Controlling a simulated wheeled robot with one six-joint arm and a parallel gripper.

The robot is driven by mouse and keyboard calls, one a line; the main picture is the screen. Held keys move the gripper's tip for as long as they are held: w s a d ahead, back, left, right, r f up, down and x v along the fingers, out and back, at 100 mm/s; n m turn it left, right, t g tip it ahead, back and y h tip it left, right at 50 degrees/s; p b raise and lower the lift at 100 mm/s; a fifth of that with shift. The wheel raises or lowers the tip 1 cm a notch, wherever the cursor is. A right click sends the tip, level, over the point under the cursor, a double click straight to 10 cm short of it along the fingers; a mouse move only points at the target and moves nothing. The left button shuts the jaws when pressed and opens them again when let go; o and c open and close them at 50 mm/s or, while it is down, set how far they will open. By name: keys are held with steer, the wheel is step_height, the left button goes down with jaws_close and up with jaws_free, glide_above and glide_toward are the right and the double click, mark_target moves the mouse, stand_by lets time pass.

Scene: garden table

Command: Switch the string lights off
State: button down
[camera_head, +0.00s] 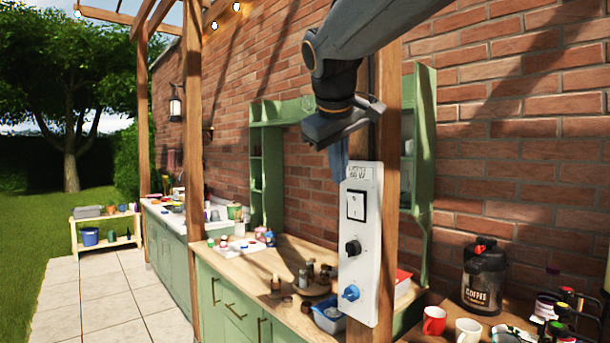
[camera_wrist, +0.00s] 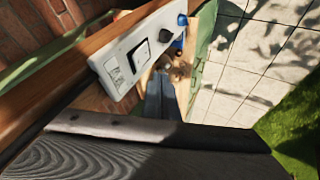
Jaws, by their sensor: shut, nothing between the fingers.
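A white control panel (camera_head: 361,270) is mounted on a wooden post. It carries a white rocker switch (camera_head: 356,205) in a black frame near the top, a black knob (camera_head: 353,248) below it and a blue fitting (camera_head: 350,293) at the bottom. The string lights' bulbs (camera_head: 237,7) hang under the beams and look lit. My gripper (camera_head: 340,176) is shut and empty, pointing down at the panel's top edge, above the rocker. In the wrist view the fingers (camera_wrist: 161,88) are beside the panel (camera_wrist: 120,50), apart from its rocker switch (camera_wrist: 138,54). Which side of the rocker is pressed is unclear.
A wooden counter (camera_head: 270,265) with jars and a blue tub (camera_head: 328,318) runs behind the post. A black coffee canister (camera_head: 483,278) and mugs (camera_head: 434,320) stand at right. Green shelves (camera_head: 422,160) flank the post.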

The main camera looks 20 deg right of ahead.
mark_target(353, 196)
steer(key=p+x, duration=0.1)
steer(key=x, duration=0.2)
steer(key=d+p+x, duration=0.1)
steer(key=x, duration=0.2)
steer(key=d+r+p+x, duration=0.1)
steer(key=x, duration=0.2)
steer(key=shift+w+f+p, duration=0.1)
steer(key=shift+w+p, duration=0.1)
steer(key=shift+p, duration=0.2)
steer(key=shift+w+d+p, duration=0.35)
steer(key=shift+d+p, duration=0.05)
steer(key=shift+d, duration=0.45)
steer(key=shift+w+d, duration=0.1)
steer(key=shift+d, duration=0.25)
steer(key=shift+r, duration=0.25)
steer(key=shift+r+p, duration=0.7)
steer(key=shift+p, duration=0.05)
